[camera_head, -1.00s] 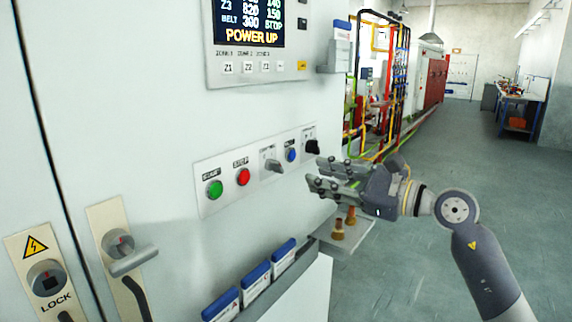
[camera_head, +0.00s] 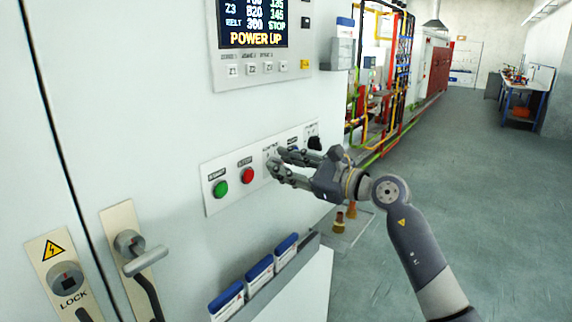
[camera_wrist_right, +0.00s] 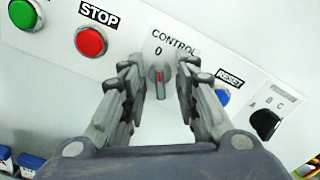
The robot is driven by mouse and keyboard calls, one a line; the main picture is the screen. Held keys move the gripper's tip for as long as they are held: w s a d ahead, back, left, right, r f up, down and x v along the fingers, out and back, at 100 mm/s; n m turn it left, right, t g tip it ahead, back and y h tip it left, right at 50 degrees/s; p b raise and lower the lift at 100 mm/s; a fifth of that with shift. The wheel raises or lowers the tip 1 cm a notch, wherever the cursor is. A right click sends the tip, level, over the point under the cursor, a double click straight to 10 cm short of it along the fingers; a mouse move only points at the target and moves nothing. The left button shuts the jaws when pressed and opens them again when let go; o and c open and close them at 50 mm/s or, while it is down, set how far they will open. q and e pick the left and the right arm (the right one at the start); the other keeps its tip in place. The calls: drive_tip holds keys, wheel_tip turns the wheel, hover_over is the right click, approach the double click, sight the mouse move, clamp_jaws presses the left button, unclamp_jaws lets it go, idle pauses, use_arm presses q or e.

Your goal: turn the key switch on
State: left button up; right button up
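The CONTROL switch (camera_wrist_right: 158,78) is a small grey knob with a red mark, set in the white button panel (camera_head: 207,172). In the wrist view its mark points up toward a "0". My right gripper (camera_head: 275,161) is at the panel in front of this switch and mostly hides it in the head view. In the wrist view my right gripper (camera_wrist_right: 160,75) is open, with one finger on each side of the knob and small gaps showing. Whether the fingertips reach past the knob's face cannot be told. My left gripper is not in view.
On the panel are a green START button (camera_head: 220,189), a red STOP button (camera_head: 247,175), a blue RESET button (camera_wrist_right: 221,97) and a black A-B-C selector (camera_wrist_right: 265,123). A display (camera_head: 252,25) reads POWER UP. A rack with blue-topped boxes (camera_head: 260,270) is below.

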clamp_jaws()
drive_tip(key=shift+r+m+p, duration=0.1)
drive_tip(key=shift+m+p, duration=0.35)
drive_tip(key=shift+m, duration=0.25)
drive_tip(key=m+p, duration=0.3)
drive_tip(key=m, duration=0.2)
drive_tip(key=shift+w+d+r+p, duration=0.15)
drive_tip(key=shift+p, duration=0.25)
use_arm(q)
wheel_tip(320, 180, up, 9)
drive_tip(key=p, duration=0.4)
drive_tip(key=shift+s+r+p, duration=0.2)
drive_tip(key=shift+p, duration=0.15)
use_arm(e)
drive_tip(key=shift+w+f+m, duration=0.1)
drive_tip(key=shift+m, duration=1.3)
drive_tip(key=shift+f+m, duration=0.1)
drive_tip(key=shift+m, duration=1.3)
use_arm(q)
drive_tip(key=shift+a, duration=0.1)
use_arm(e)
drive_tip(key=shift+o, duration=0.3)
unclamp_jaws()
